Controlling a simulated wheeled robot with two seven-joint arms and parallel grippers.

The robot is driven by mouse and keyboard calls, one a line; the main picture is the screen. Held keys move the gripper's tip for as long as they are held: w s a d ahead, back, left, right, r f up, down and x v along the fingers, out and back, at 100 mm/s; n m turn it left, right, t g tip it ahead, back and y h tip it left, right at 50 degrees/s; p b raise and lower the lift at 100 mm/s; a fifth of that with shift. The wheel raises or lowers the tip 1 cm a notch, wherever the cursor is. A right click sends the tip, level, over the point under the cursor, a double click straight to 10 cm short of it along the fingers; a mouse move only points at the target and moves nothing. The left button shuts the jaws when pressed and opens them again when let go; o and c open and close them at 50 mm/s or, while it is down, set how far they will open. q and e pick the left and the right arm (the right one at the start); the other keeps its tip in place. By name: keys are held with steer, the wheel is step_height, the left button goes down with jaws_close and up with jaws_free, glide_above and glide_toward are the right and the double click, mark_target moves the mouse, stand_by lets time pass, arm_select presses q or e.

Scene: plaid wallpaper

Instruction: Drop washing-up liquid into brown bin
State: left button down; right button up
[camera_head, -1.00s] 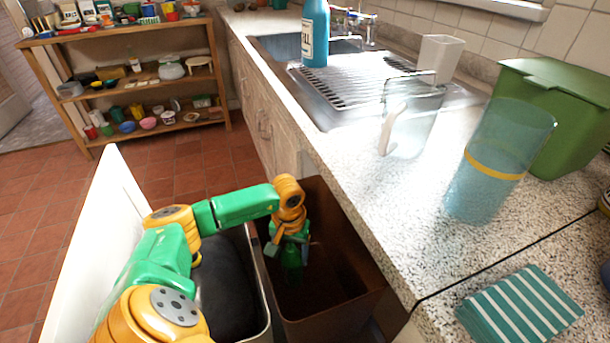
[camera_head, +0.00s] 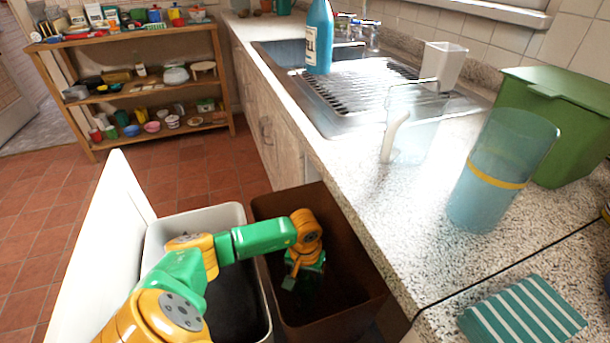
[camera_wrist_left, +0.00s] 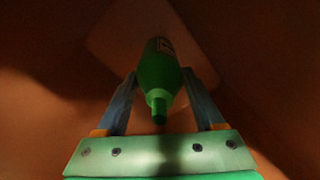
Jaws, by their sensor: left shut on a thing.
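The washing-up liquid (camera_wrist_left: 160,72) is a green bottle with a pale label, seen between my left gripper's fingers in the left wrist view. My left gripper (camera_head: 300,282) is shut on it, pointing down inside the brown bin (camera_head: 345,240). In the wrist view the gripper (camera_wrist_left: 162,100) has brown walls around it and the bin's paler floor beyond. In the head view the bottle is mostly lost in the shade of the bin and behind the gripper. My right gripper is not in view.
A light grey bin (camera_head: 190,222) with a dark inside stands left of the brown bin, beside a white panel (camera_head: 100,255). The worktop edge runs close along the right. It holds a clear jug (camera_head: 415,130), a blue tumbler (camera_head: 500,165) and a striped sponge (camera_head: 525,312).

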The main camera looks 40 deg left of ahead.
arm_select(q)
steer(key=shift+f, duration=0.3)
jaws_free()
steer(key=shift+r, duration=0.4)
steer(key=shift+r+p, duration=0.85)
steer(key=shift+p, duration=0.15)
step_height(320, 180, up, 11)
steer(key=shift+f+p, duration=0.1)
steer(key=shift+p, duration=0.25)
